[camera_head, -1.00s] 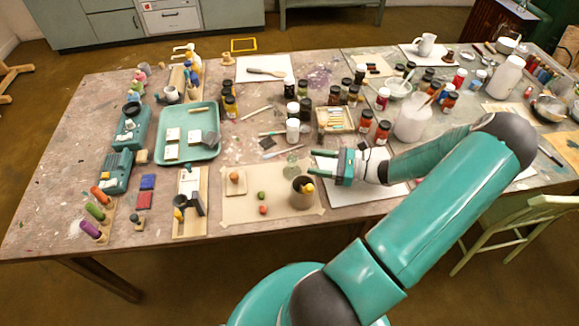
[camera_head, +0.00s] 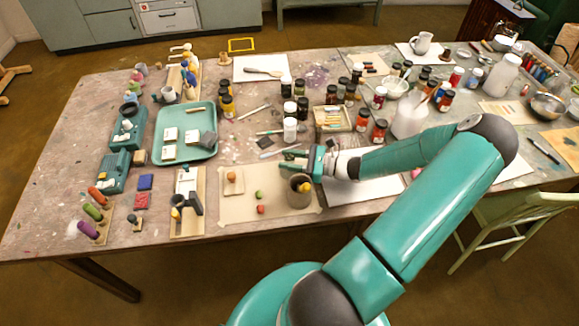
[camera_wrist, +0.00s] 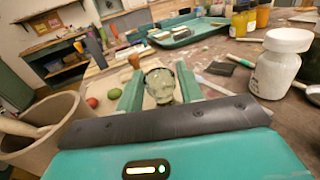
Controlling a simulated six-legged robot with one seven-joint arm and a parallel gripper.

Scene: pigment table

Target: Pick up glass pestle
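The glass pestle (camera_wrist: 160,86) shows in the wrist view as a clear, greenish glass piece with a rounded top, standing between my fingers. My gripper (camera_wrist: 158,92) is open, with one finger on each side of the glass; I cannot tell whether either finger touches it. In the head view my gripper (camera_head: 290,160) is low over the table, just behind the brown pot, and hides most of the glass.
The brown pot (camera_head: 300,195), with a stick in it (camera_wrist: 15,125), stands close beside my gripper. A white jar (camera_wrist: 278,65) is on the other side. Small red (camera_head: 261,209) and green (camera_head: 260,194) balls lie on the paper. A teal tray (camera_head: 212,152) is further left.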

